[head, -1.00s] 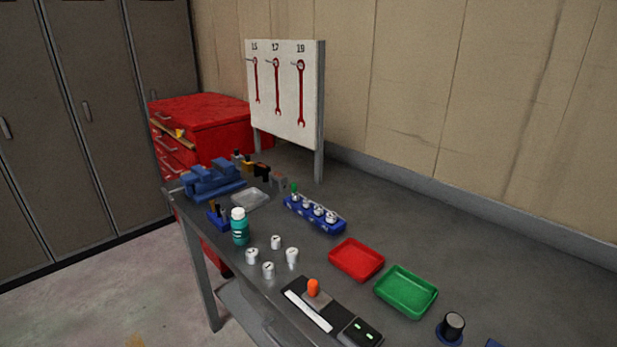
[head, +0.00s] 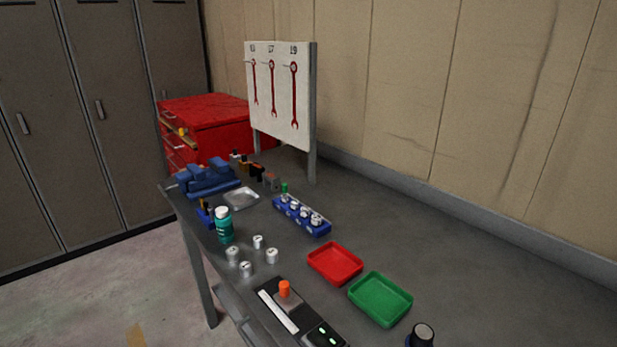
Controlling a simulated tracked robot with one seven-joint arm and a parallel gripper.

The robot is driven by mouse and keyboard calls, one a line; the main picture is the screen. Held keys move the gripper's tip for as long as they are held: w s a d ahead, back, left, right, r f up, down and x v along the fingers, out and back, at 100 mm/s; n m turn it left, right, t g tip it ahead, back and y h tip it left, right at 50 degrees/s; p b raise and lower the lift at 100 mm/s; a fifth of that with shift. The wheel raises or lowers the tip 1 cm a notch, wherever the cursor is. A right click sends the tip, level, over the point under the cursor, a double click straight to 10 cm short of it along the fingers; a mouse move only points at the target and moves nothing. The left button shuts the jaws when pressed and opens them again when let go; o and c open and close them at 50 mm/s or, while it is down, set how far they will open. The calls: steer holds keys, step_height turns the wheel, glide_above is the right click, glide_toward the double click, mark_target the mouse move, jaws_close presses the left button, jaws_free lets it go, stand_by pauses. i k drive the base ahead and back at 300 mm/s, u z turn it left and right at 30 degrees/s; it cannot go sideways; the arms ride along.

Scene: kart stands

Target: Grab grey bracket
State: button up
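A small grey block-like piece (head: 272,182) stands at the right end of a row of small parts behind the blue vise, toward the back of the bench. It may be the grey bracket, but it is too small to tell its shape. Dark and orange-brown pieces (head: 254,172) stand beside it on the left. A shallow grey metal tray (head: 241,198) lies in front of the row and looks empty. My gripper is not in view.
The dark bench (head: 440,252) holds a blue vise (head: 208,180), a teal bottle (head: 225,230), several silver cylinders (head: 258,242), a blue rack (head: 301,216), a red tray (head: 335,264), a green tray (head: 380,299) and a device with an orange knob (head: 284,290).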

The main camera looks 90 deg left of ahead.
mark_target(269, 179)
steer(key=z, duration=1.2)
steer(key=i, duration=0.1)
steer(key=u, duration=2.75)
steer(key=i, duration=0.15)
steer(key=u, duration=1.75)
steer(key=k, duration=0.85)
steer(key=u, duration=0.2)
steer(key=i, duration=0.7)
steer(key=z, duration=0.05)
